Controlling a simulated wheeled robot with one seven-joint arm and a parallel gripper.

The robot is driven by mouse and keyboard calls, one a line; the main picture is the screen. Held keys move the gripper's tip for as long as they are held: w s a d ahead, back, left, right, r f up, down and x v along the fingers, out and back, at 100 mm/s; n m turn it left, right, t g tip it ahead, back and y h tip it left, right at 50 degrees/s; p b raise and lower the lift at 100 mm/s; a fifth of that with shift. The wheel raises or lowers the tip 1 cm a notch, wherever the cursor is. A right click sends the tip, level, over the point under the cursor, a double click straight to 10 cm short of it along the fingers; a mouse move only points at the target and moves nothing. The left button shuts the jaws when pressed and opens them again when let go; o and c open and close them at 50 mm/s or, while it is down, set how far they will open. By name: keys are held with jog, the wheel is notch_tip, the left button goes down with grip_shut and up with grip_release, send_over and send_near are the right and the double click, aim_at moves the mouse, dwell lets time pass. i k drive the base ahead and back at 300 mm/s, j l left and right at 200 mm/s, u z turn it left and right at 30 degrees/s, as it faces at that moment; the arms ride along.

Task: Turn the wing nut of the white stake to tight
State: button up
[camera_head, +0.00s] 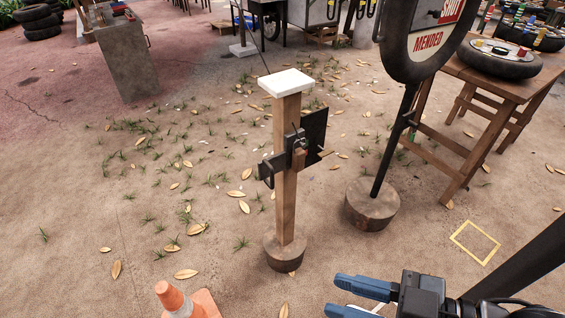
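The white stake is a wooden post with a white cap (287,83), standing upright on a round wooden base (285,254) in the middle of the head view. A dark metal bracket with a plate (315,130) is fixed across the post. A small greyish fitting (299,143) on the front of the bracket may be the wing nut; it is too small to tell how it is turned. My gripper (333,296) is at the bottom edge, right of and nearer than the stake. Its blue fingers are apart and it touches nothing that I can see; the lower finger is partly cut off.
A tire sign (426,41) on a dark pole with a log base (372,205) stands right of the stake. A wooden table (505,93) is behind it. An orange cone (171,296) is at the bottom left. Ground left of the stake is mostly clear, with leaves and grass tufts.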

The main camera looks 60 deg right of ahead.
aim_at(327, 151)
jog(key=z, duration=1.3)
jog(key=k+l+z, duration=0.3)
jog(key=k+l, duration=0.15)
jog(key=l, duration=0.25)
